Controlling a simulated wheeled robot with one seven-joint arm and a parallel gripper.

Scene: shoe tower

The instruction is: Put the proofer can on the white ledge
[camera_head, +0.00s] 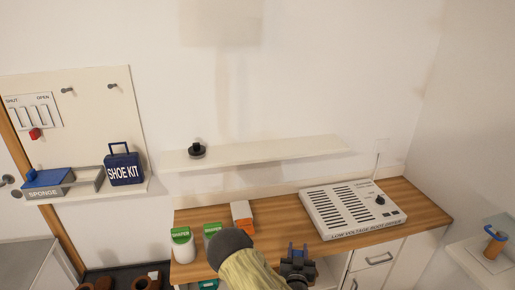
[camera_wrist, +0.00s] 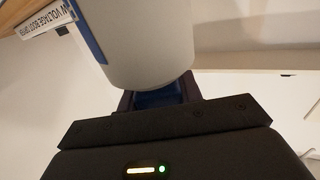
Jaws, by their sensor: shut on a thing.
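In the wrist view, a white can with a blue label edge (camera_wrist: 140,45) fills the upper middle, its rounded end near my gripper (camera_wrist: 158,100). My gripper is shut on it; no name on it is readable, so I cannot confirm it is the proofer can. In the head view my gripper (camera_head: 297,255) is low in the middle, in front of the wooden counter, and I cannot make out the can there. The white ledge (camera_head: 270,152) runs along the back wall, above and behind my gripper. A small dark round item (camera_head: 197,151) sits on its left part.
Two green-labelled white cans (camera_head: 181,246) (camera_head: 212,232) and an orange-and-white item (camera_head: 242,215) stand on the counter (camera_head: 290,225). A boot dryer (camera_head: 350,208) with an upright antenna is at right. A blue shoe kit (camera_head: 124,170) stands left. The ledge's middle and right are clear.

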